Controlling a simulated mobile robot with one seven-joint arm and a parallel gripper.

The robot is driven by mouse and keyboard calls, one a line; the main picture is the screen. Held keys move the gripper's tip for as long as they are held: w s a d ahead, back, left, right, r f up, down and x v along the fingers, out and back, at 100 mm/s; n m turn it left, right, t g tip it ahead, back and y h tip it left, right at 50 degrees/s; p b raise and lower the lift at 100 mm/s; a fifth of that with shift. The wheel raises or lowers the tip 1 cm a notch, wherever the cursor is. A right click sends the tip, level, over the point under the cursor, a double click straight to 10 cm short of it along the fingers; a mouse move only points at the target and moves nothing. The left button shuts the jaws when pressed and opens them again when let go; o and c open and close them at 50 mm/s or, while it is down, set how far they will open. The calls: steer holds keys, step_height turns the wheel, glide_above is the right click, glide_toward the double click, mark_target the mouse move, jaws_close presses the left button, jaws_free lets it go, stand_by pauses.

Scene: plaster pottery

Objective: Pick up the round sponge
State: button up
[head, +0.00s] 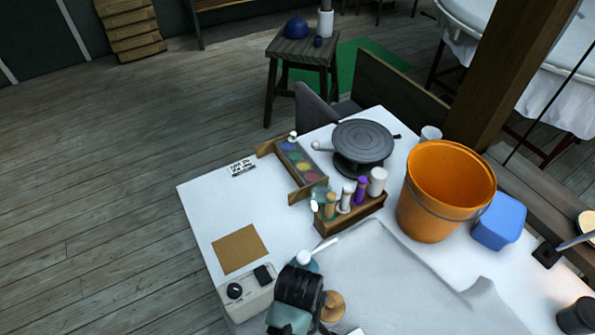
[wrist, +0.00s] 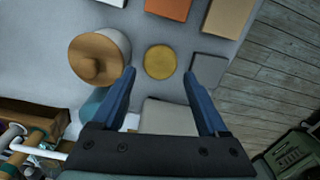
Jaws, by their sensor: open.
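The round sponge (wrist: 160,61) is a yellow disc lying flat on the pale table surface in the wrist view. My gripper (wrist: 158,74) is open above the table. Its two blue fingers are to the lower left and lower right of the sponge, and the sponge shows in the gap just beyond the fingertips. Nothing is held, and I see no contact with the sponge. In the head view I cannot make out the sponge; my dark arm end (head: 298,288) covers part of the near table there.
A wooden-lidded jar (wrist: 112,42) stands left of the sponge and a grey block (wrist: 208,70) lies right. An orange block (wrist: 168,8) and tan board (wrist: 228,17) lie beyond. An orange bucket (head: 440,190), bottle rack (head: 350,214) and turntable (head: 362,142) occupy the table.

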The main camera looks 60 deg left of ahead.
steer(key=shift+f, duration=2.9)
steer(key=c, duration=1)
steer(key=shift+r, duration=0.1)
step_height(320, 180, up, 10)
steer(key=shift+f+p, duration=0.1)
steer(key=shift+p, duration=0.25)
